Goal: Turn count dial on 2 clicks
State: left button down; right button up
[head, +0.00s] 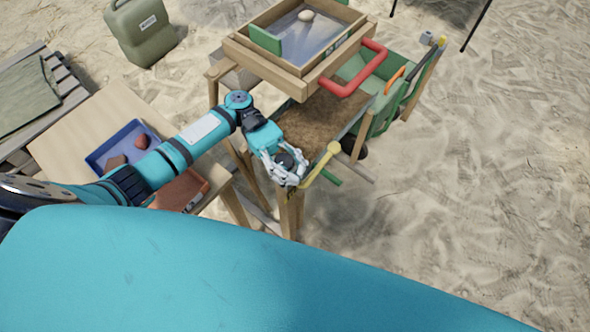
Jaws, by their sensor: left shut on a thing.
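My left gripper (284,170) is at the front corner of the wooden sifting stand (292,208). Its pale fingers are closed around a dark round knob (289,160), which appears to be the count dial. The fingers and wrist cover most of the knob, so its markings and setting cannot be read. My right gripper is not in view.
A yellow lever (322,161) and a green bar (331,178) are just right of the gripper. A framed sieve with a red handle (355,74) stands above the stand. Open sand lies right.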

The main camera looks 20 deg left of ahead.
pick_arm(q)
jog(key=c, duration=1.1)
grip_release()
notch_tip(320, 180, up, 10)
jog(key=shift+s, duration=0.1)
